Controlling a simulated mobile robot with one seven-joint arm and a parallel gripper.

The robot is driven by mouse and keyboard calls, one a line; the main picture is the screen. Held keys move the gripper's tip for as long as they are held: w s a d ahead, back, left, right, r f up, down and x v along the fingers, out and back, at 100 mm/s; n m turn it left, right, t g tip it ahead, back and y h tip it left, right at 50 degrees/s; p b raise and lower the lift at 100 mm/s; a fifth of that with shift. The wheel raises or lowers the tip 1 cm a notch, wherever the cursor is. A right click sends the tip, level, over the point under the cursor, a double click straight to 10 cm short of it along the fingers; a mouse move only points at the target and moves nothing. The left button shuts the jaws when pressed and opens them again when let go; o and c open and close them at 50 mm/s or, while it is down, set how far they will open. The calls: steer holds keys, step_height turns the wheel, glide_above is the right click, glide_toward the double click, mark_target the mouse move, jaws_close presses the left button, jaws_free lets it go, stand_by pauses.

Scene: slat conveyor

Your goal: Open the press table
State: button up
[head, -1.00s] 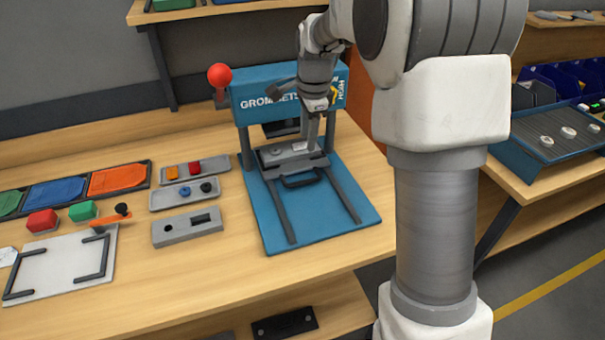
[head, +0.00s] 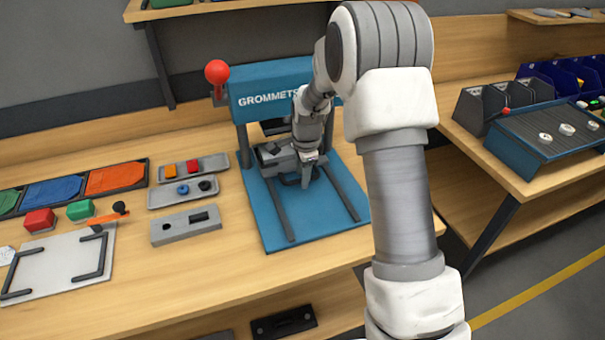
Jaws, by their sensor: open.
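The blue grommet press (head: 268,90) stands on the wooden bench. Its grey sliding table (head: 270,153) sits at the back of two dark rails, close under the press head. A black handle (head: 288,180) is on the table's front edge. My gripper (head: 306,179) points down at the right part of this handle and hides some of it. The gripper is open. I cannot tell whether its fingers straddle or touch the handle.
The front of the blue base plate (head: 300,234) is clear between the rails. A red ball-topped lever (head: 217,74) stands at the press's left. Grey trays (head: 190,190) and a grey block (head: 186,226) lie left of the base. A slat conveyor (head: 550,140) is at right.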

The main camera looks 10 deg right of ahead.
jaws_close()
stand_by(1.4)
